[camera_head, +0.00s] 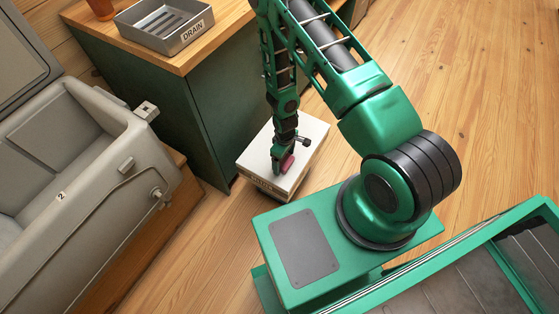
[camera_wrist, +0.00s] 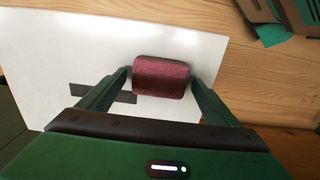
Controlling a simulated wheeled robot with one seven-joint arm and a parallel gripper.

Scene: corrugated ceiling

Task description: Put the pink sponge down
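The pink sponge (camera_wrist: 161,76) is a dark pink block between the two fingertips of my gripper (camera_wrist: 160,82) in the wrist view. Both fingers touch its sides. In the head view the sponge (camera_head: 287,163) shows at the tip of my gripper (camera_head: 282,160), over the top of a white box (camera_head: 313,133). The white box top (camera_wrist: 50,60) also fills much of the wrist view, behind the sponge. I cannot tell whether the sponge touches the box top or hangs just above it.
A green cabinet with a wooden top (camera_head: 213,46) stands beside the box, bearing a grey tray marked DRAIN (camera_head: 190,42). A large grey open container marked 2 (camera_head: 95,215) is at the left. Wooden floor (camera_head: 470,100) lies clear at the right.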

